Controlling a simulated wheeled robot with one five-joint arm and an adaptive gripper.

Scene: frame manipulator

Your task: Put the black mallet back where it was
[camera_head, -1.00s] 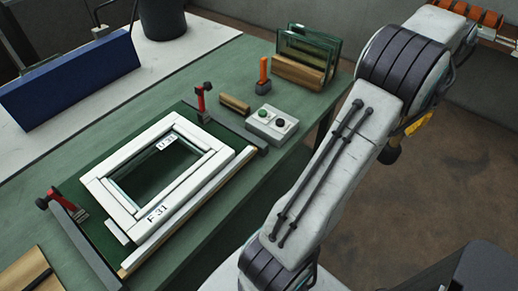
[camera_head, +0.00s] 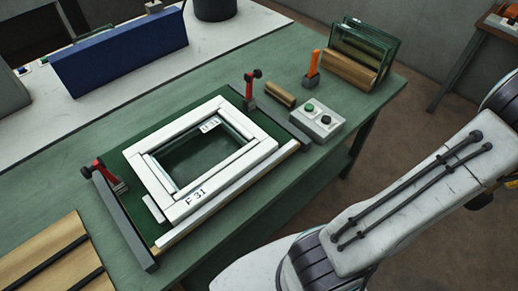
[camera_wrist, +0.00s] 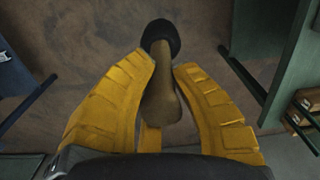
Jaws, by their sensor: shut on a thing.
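My gripper (camera_wrist: 167,70) has yellow fingers and is shut on the black mallet (camera_wrist: 161,38) in the wrist view. The mallet's round black head sticks out beyond the fingertips, and its brown handle lies between the fingers. Below the mallet there is brown floor.
A green workbench (camera_head: 105,130) carries a white window frame (camera_head: 253,155) between red clamps, a grey button box (camera_head: 315,122), an orange-handled tool (camera_head: 313,68) and glass panes (camera_head: 366,48) in a wooden rack. A blue bin (camera_head: 120,52) stands behind. Brown floor lies at right.

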